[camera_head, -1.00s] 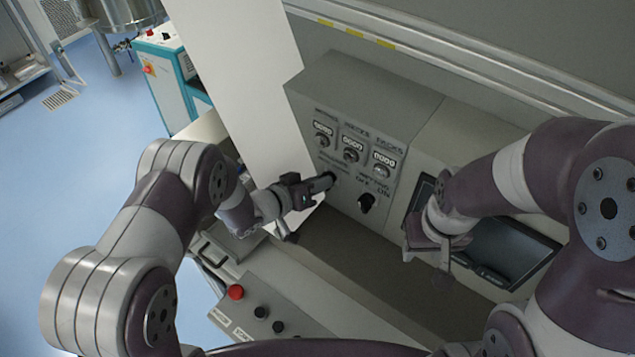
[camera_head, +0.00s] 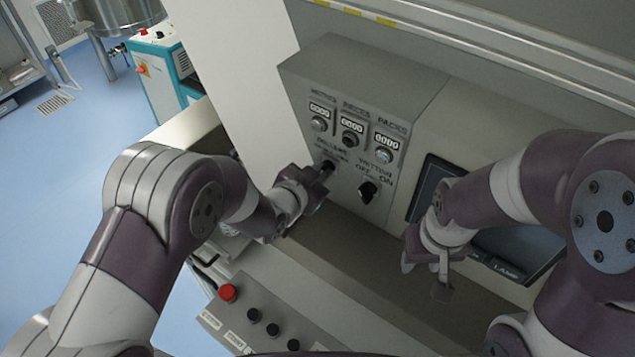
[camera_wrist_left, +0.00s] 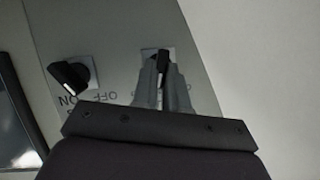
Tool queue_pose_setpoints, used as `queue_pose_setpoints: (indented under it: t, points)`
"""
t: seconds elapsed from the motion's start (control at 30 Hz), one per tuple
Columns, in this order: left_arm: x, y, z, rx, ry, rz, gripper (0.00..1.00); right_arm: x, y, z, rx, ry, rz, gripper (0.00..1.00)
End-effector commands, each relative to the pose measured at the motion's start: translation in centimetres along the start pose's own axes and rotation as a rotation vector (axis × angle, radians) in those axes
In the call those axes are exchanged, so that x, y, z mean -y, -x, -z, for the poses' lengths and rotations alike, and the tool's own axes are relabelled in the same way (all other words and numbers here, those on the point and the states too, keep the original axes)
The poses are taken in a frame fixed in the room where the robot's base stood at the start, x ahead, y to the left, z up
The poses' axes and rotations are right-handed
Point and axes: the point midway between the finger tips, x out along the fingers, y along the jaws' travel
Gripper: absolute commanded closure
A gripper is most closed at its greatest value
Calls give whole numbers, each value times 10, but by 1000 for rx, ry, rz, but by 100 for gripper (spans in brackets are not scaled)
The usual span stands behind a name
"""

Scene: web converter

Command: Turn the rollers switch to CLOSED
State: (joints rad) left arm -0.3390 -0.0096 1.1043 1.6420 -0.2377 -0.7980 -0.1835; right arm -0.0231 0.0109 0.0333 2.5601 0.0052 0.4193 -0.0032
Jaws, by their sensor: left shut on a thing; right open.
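The rollers switch (camera_head: 329,166) is a small black knob on the grey control panel (camera_head: 316,84), below the counters. My left gripper (camera_head: 322,177) is at this knob and mostly hides it, with its label partly covered. In the left wrist view the fingers (camera_wrist_left: 164,78) are shut on the black handle of the rollers switch (camera_wrist_left: 162,62), which points nearly straight up in that picture. Which marked position it points to cannot be read. My right gripper (camera_head: 428,270) is open and empty, in front of the dark screen.
A second black switch (camera_head: 368,191), marked ON and OFF, sits just right of the rollers switch; it also shows in the left wrist view (camera_wrist_left: 70,76). A dark screen (camera_head: 512,250) is further right. A lower panel (camera_head: 240,326) has a red button (camera_head: 228,293).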

Motion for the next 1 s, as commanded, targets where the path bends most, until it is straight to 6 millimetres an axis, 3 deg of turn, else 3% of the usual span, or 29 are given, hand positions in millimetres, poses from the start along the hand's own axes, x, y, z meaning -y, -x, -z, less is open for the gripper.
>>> queue_pose_setpoints:
  t: [0.03,0.1,0.4,1.0]
  points:
    - [-5,-2,-10,8,-30,7,100,0,-13,-2,0,0,0,57]
    - [-5,-2,-10,8,-75,26,100,0,-19,-2,0,0,0,57]
    - [-5,-1,-8,11,-208,80,100,0,-38,-4,0,0,0,57]
    - [-5,0,-6,12,-257,100,100,0,-43,-5,0,0,0,57]
